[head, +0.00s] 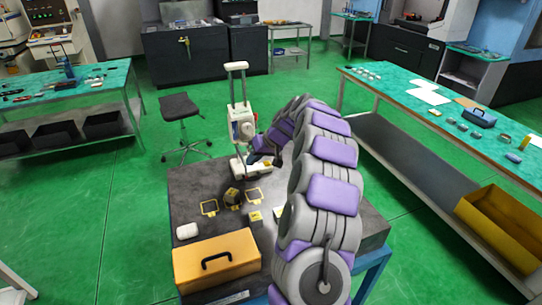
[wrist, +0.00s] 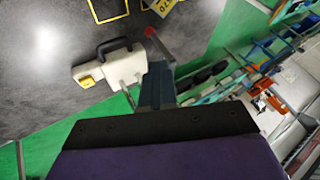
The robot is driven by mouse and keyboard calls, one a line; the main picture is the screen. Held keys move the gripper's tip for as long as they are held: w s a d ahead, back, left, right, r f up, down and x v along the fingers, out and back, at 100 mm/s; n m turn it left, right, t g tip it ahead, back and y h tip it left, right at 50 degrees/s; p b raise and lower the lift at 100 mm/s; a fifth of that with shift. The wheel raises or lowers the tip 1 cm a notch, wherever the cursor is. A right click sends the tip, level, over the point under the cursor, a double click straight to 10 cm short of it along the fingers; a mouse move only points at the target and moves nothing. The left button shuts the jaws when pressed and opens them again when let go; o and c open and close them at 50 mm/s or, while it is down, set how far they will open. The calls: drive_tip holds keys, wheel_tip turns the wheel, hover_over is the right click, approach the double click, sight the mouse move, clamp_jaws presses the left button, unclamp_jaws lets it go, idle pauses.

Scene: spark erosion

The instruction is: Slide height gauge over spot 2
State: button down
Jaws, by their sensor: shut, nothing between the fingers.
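The height gauge (head: 240,125) stands upright on the dark surface plate, a tall pale column on a white base (head: 252,170). In the wrist view its white base (wrist: 122,66) shows a dark handle and a yellow label. Contact with the gauge cannot be told. Yellow square outlines mark a left spot (head: 209,208) and a right spot (head: 254,195). A dark and yellow block (head: 232,196) stands between them. I cannot read the spot numbers.
An orange case (head: 215,261) and a small white object (head: 187,231) occupy the plate's near left. A yellow tag (head: 255,216) lies near the right outline. My arm covers much of the plate's right side. The plate's left edge (head: 178,190) is near the left outline.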

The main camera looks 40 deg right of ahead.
drive_tip(key=a, duration=0.2)
drive_tip(key=w+a, duration=0.1)
drive_tip(key=a, duration=0.2)
drive_tip(key=shift+w+a, duration=0.15)
drive_tip(key=shift+a, duration=0.1)
drive_tip(key=shift+d, duration=0.1)
